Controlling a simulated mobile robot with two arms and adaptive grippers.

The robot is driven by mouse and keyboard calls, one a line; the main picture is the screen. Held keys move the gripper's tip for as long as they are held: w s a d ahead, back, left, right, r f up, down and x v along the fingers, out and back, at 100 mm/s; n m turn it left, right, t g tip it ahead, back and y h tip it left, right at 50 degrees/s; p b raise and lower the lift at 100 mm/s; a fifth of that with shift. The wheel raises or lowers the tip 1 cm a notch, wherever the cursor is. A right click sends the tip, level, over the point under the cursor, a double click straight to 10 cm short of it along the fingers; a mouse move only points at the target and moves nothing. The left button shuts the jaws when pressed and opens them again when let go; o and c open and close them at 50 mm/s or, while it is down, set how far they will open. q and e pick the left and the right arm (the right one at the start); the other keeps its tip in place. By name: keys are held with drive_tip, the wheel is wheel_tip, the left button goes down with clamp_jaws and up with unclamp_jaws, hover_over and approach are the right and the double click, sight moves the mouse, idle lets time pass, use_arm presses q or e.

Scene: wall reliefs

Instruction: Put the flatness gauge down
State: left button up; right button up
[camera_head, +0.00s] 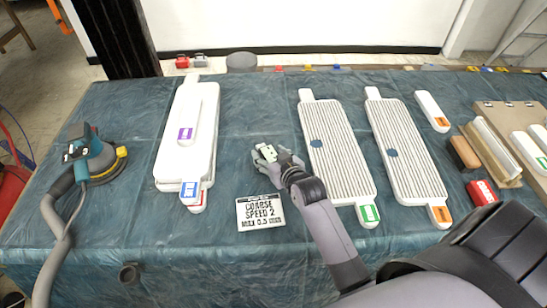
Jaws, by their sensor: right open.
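My right gripper (274,158) is open over the middle of the covered table, left of the ribbed white panels. A small pale piece (267,152) with dark marks shows at its fingertips. It may be the flatness gauge, but it is too small to be sure. I cannot tell whether it touches the table or is part of the fingers. My left gripper is not in view.
The teal-covered table (240,105) has free room behind my gripper. A sign (261,212) reading "COARSE SPEED 2" lies in front. Two ribbed panels (338,150) lie right, a white panel stack (172,150) left. A hosed sander (95,155) sits far left.

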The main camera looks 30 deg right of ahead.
drive_tip(key=v, duration=1.2)
drive_tip(key=shift+s, duration=0.1)
